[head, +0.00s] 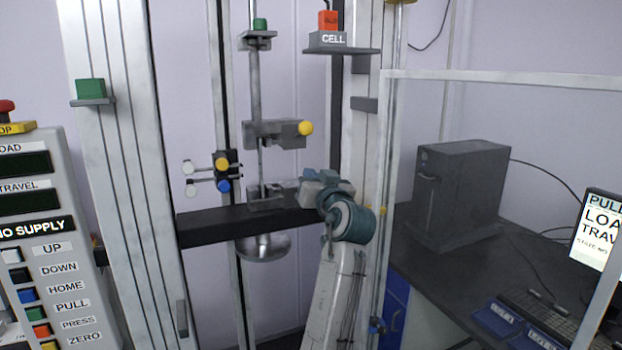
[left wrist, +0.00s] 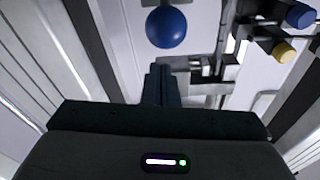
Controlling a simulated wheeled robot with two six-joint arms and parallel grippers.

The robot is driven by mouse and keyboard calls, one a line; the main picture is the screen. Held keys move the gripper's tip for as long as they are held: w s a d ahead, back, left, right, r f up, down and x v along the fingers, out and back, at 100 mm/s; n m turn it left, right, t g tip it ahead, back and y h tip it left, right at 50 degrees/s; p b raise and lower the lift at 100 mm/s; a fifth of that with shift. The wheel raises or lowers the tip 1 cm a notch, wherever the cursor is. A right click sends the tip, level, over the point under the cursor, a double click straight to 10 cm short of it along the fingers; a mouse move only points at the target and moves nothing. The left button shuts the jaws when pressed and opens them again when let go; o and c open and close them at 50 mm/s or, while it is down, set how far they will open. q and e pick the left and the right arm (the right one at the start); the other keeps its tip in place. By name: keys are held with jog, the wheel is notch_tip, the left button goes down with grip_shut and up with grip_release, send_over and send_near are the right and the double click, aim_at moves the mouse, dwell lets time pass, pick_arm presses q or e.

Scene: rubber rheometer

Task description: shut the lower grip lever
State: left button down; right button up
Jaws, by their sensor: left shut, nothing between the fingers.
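The lower grip (head: 264,198) sits on the black crossbeam (head: 225,226), below the upper grip (head: 262,134) with its yellow lever ball (head: 305,128). My left gripper (head: 294,187) reaches in from the right of the lower grip and hides its right side, so its lever does not show in the head view. In the left wrist view a blue ball (left wrist: 166,27), likely the lower lever's knob, shows just beyond the fingertips of my left gripper (left wrist: 160,72). The fingers are shut and empty; whether they touch the ball cannot be told. My right gripper is out of view.
An extensometer with yellow (head: 222,163) and blue knobs stands left of the grips; it also shows in the left wrist view (left wrist: 284,52). Machine columns (head: 120,150) flank the grips. A control panel (head: 40,240) is at left, a grey box (head: 460,195) at right.

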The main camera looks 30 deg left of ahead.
pick_arm(q)
jog(key=shift+s+d+f+p, duration=0.1)
jog(key=shift+s+f+p, duration=0.15)
jog(key=shift+f, duration=0.3)
jog(key=shift+s+d+f+p, duration=0.1)
jog(key=shift+s+f, duration=0.1)
jog(key=shift+f, duration=0.35)
